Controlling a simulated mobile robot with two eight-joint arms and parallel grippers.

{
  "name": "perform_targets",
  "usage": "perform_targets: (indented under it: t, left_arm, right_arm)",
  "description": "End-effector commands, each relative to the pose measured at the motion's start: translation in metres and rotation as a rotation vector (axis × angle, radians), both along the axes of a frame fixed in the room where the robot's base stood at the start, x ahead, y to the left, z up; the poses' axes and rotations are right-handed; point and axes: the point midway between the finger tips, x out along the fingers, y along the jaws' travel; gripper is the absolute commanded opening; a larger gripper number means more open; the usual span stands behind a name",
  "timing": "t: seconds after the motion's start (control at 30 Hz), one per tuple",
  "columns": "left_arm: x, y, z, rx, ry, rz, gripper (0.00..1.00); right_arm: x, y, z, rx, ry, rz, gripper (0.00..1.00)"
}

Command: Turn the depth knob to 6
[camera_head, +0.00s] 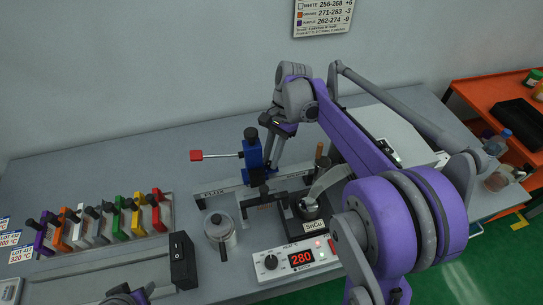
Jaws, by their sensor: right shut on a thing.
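A blue upright block (253,156) stands near the middle of the bench, with a black cap on top and a red-tipped lever (197,155) reaching left. My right gripper (270,168) points down close against the right side of this block. It is shut on a small part there, which I take to be the depth knob; the fingers and block hide it. No scale or number on it is readable. A grey and purple piece at the bottom edge, left of centre, seems to be my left gripper (128,296); its fingers cannot be made out.
A white control box (294,260) reads 280 in red. Several coloured clamps (122,216) line a rack at left. An orange cart (500,105) is at right. The bench's back left is clear.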

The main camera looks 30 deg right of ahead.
Motion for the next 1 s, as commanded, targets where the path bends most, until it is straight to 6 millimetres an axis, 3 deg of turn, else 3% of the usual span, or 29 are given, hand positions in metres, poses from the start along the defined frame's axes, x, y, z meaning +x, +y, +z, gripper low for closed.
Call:
perform_targets:
  t: [0.27,0.3,0.47,1.0]
  left_arm:
    - [0.0000,0.0000,0.0000,0.000,0.000,0.000,0.50]
    - [0.0000,0.0000,0.0000,0.000,0.000,0.000,0.50]
    - [0.0000,0.0000,0.0000,0.000,0.000,0.000,0.50]
    - [0.0005,0.0000,0.0015,0.000,-0.001,0.000,0.50]
  right_arm:
    - [-0.0002,0.0001,0.0001,0.001,0.001,0.000,0.00]
    - [-0.0002,0.0001,0.0001,0.001,0.001,0.000,0.26]
    - [-0.0002,0.0001,0.0001,0.000,0.000,0.000,0.52]
    - [-0.0008,-0.0005,0.0003,-0.001,-0.001,-0.064,0.52]
